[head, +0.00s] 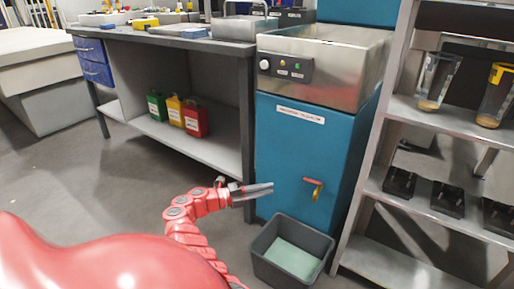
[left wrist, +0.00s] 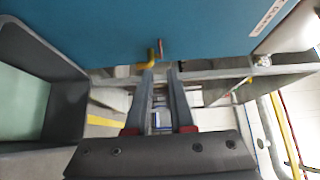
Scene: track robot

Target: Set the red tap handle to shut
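The red tap handle (head: 311,181) sits on a brass tap (head: 317,193) low on the front of the blue cabinet (head: 285,150). In the head view the handle lies roughly level, across the downward spout. My left gripper (head: 271,189) is to the left of the tap, pointing at it, with a gap between. In the left wrist view the red handle (left wrist: 160,48) and brass tap (left wrist: 151,58) show small beyond the tips of my left gripper (left wrist: 160,72). Its two fingers are apart with nothing between them. My right gripper is not in view.
A dark grey bin (head: 264,262) with pale green inside stands on the floor below the tap. A shelf rack (head: 372,190) stands close on the right. A workbench (head: 160,38) with several colored canisters below is on the left.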

